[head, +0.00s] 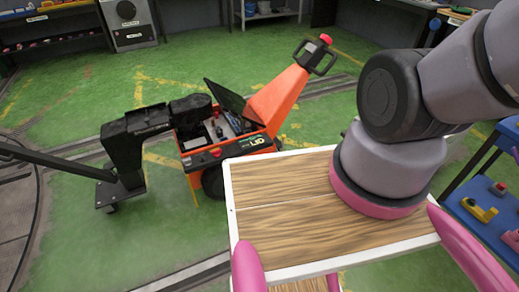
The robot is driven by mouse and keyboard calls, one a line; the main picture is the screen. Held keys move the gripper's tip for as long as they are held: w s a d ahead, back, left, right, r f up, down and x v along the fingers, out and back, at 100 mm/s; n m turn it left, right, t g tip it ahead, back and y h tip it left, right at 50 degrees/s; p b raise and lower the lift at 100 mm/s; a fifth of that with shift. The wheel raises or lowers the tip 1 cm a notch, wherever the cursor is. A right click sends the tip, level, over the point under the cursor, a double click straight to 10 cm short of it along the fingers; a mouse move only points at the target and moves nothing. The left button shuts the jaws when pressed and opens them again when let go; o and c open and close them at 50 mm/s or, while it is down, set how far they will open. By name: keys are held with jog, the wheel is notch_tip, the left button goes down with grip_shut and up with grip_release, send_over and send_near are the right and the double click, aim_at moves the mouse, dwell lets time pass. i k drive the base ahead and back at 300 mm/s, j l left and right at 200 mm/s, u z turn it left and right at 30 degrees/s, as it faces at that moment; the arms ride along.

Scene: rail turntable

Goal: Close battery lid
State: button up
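The orange machine (276,97) stands on the green floor left of centre in the head view. Its black battery lid (226,97) is raised and tilted up over the open compartment (219,129). Dark and light parts show inside the compartment, too small to make out. A sloping orange column rises on the right of the machine to a black handle (317,57) with a red button. My gripper is not in view; only my arm's links show at the right, well apart from the lid.
A black tow linkage (125,155) with a long bar extends left from the machine. My wood-topped body with a white rim fills the lower middle. A blue shelf (482,212) with small coloured items stands at the right. Open green floor lies behind the machine. Rails cross the floor.

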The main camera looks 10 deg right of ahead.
aim_at(229, 102)
jog(key=i+l, duration=0.15)
jog(key=i, duration=1)
